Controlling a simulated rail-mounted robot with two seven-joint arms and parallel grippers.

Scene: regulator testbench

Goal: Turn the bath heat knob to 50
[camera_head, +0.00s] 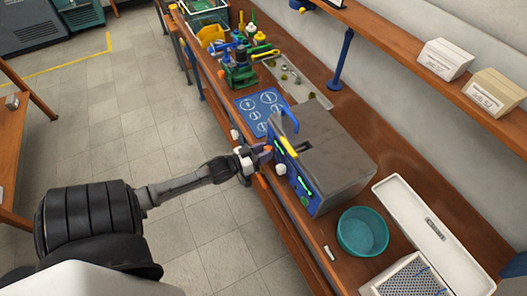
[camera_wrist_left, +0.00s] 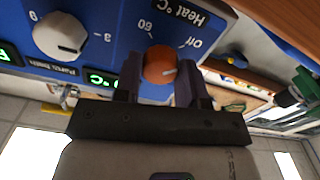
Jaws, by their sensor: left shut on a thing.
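The bath unit (camera_head: 338,148) is a dark grey box with a blue front panel and a blue handle, on the wooden bench in the head view. The orange heat knob (camera_wrist_left: 160,65) sits on its blue panel (camera_wrist_left: 115,22) in the left wrist view. Labels "Heat °C", "off" and "60" show upside down around it. My left gripper (camera_head: 262,153) reaches the panel from the left. Its two fingers (camera_wrist_left: 159,78) stand on either side of the knob, shut on it. The exact knob setting cannot be read. My right gripper is out of view.
A white knob (camera_wrist_left: 60,35) and a green display (camera_wrist_left: 100,78) are close to the heat knob. A teal bowl (camera_head: 363,231) and a white tray (camera_head: 430,230) stand on the bench. A blue mat (camera_head: 262,110) and several tools lie farther back.

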